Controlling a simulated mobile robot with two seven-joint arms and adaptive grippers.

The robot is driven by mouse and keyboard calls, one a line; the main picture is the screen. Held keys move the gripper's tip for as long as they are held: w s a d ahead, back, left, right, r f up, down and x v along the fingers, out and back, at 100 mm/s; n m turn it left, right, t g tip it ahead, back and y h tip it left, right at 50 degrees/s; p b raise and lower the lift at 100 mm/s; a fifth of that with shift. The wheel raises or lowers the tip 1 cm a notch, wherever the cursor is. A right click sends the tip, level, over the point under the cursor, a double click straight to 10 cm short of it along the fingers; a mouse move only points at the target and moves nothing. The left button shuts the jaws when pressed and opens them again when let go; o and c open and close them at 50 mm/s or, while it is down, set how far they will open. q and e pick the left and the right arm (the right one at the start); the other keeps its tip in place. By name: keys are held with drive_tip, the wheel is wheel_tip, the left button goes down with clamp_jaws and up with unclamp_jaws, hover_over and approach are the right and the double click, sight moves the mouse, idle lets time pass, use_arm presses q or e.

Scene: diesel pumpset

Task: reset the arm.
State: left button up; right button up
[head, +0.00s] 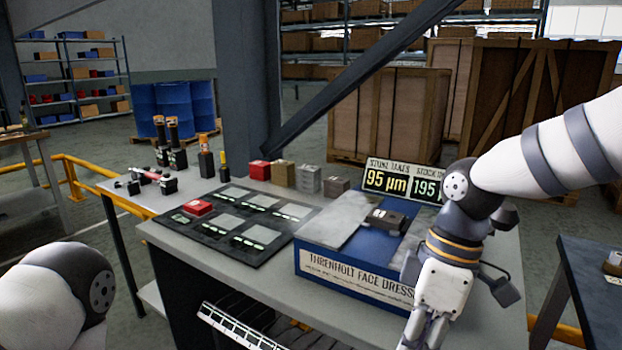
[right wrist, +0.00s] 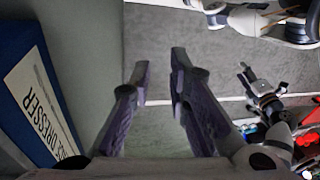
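My right arm comes in from the right in the head view. My right gripper (head: 424,334) hangs fingers-down at the front right of the blue dresser box, partly cut off by the lower edge. In the right wrist view my right gripper (right wrist: 159,78) has its two fingers apart, with only grey floor showing between them. A rounded white part of my left arm shows at the lower left of the head view, but its gripper does not. A small dark and pale jointed part at the right of the wrist view may be my left gripper; its fingers are unclear.
The blue dresser box (head: 350,273) stands on the bench, bearing a dark grey block (head: 387,221). Left of it lies a dark tray (head: 206,239) with a red block (head: 198,207). Several blocks stand behind. A dark table (head: 597,290) is at the right, with floor between.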

drive_tip(key=s+a+f+m, duration=0.1)
drive_tip(key=s+f+m, duration=0.25)
drive_tip(key=f, duration=0.45)
drive_tip(key=s+a+f+m, duration=0.1)
drive_tip(key=s+f+m, duration=0.1)
drive_tip(key=s+f, duration=0.4)
use_arm(q)
drive_tip(key=shift+s+a, duration=0.15)
drive_tip(key=shift+s, duration=0.15)
use_arm(e)
drive_tip(key=s+d+f+m+h, duration=0.1)
drive_tip(key=s+d+f+m, duration=0.3)
drive_tip(key=s, duration=0.5)
drive_tip(key=s+d+f+m+h, duration=0.1)
drive_tip(key=s+d+f+m, duration=0.3)
drive_tip(key=s+d+f, duration=0.2)
drive_tip(key=s+f, duration=0.2)
drive_tip(key=s, duration=0.1)
drive_tip(key=shift+s+d+f, duration=0.2)
drive_tip(key=shift+d+f, duration=0.1)
drive_tip(key=shift+f, duration=0.1)
drive_tip(key=shift+c, duration=0.6)
